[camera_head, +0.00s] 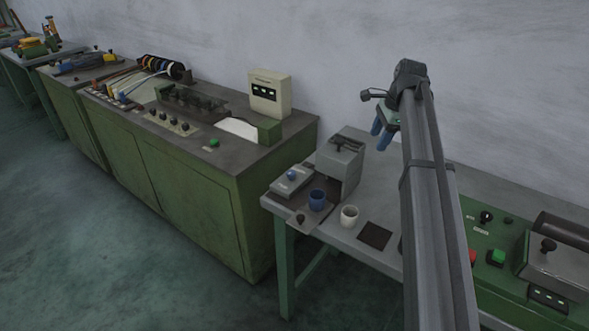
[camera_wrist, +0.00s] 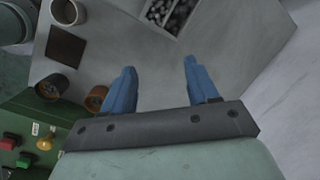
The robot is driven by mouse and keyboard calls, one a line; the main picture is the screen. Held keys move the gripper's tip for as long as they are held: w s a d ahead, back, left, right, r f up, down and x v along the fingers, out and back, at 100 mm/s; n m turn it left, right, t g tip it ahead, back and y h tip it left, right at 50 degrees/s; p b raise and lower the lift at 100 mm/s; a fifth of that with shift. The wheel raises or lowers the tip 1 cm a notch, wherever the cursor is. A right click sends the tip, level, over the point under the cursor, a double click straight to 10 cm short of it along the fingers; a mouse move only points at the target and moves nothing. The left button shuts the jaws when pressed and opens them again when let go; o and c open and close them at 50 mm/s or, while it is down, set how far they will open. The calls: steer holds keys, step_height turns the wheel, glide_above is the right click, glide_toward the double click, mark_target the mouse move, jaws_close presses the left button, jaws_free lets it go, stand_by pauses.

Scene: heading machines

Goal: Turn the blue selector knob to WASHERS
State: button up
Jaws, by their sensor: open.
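The blue selector knob (camera_head: 291,174) is small and round and sits on a low grey box at the left end of the grey table, beside a taller grey dispenser (camera_head: 341,163). Its pointer direction and labels are too small to read. My gripper (camera_head: 379,128) is open and empty, raised above the table to the right of the dispenser, well apart from the knob. In the wrist view its two blue fingers (camera_wrist: 160,68) are spread over bare grey tabletop. A bin of small metal parts (camera_wrist: 172,12) shows beyond them. The knob is not seen in the wrist view.
A blue cup (camera_head: 317,200), a white cup (camera_head: 349,216) and a dark square pad (camera_head: 375,236) are on the table before the dispenser. A green machine (camera_head: 497,280) with buttons and knobs stands at right. A green cabinet (camera_head: 190,185) stands left; the wall is behind.

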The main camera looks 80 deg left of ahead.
steer(key=shift+h, duration=0.8)
steer(key=s+a, duration=0.1)
steer(key=s, duration=0.4)
steer(key=s+a, duration=0.1)
steer(key=s, duration=0.5)
steer(key=s+a, duration=0.1)
steer(key=s, duration=0.4)
steer(key=shift+s+a+f, duration=0.3)
steer(key=shift+s+f, duration=0.1)
steer(key=t, duration=0.2)
glide_above(291, 172)
steer(key=shift+n+h, duration=0.3)
step_height(291, 172, down, 13)
steer(key=shift+d, duration=0.1)
steer(key=shift+c, duration=0.3)
steer(key=c, duration=1)
